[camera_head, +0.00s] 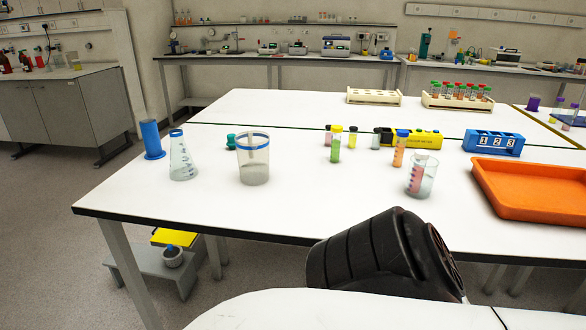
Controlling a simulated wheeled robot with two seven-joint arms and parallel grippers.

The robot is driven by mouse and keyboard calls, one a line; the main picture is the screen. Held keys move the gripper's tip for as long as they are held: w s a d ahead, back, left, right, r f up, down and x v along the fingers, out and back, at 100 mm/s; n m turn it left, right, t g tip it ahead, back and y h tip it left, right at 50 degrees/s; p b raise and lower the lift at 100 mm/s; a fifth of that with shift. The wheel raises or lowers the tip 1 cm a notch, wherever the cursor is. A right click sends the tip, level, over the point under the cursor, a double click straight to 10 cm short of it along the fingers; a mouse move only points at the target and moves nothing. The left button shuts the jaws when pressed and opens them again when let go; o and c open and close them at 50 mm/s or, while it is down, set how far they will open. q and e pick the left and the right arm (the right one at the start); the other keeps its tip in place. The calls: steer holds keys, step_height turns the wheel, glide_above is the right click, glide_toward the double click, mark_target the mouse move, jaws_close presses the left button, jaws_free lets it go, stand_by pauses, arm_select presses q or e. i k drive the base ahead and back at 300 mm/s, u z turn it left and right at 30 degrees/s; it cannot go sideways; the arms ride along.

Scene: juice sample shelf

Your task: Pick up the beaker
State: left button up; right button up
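A clear beaker (254,165) with a blue rim stands upright on the white table, left of the middle. A smaller clear beaker (428,178) with reddish graduation marks stands upright further right, near the orange tray. I cannot tell which of the two the task names. Neither gripper shows in this view, and nothing touches either beaker.
A conical flask (182,165) and blue cylinder (152,138) stand left. Small capped vials, including a green one (335,150) and an orange one (399,153), stand between the beakers. An orange tray (535,200) and blue numbered rack (493,142) are right. The left front tabletop is clear.

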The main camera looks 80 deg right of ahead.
mark_target(420, 178)
steer(key=i, duration=0.8)
steer(key=z, duration=2.8)
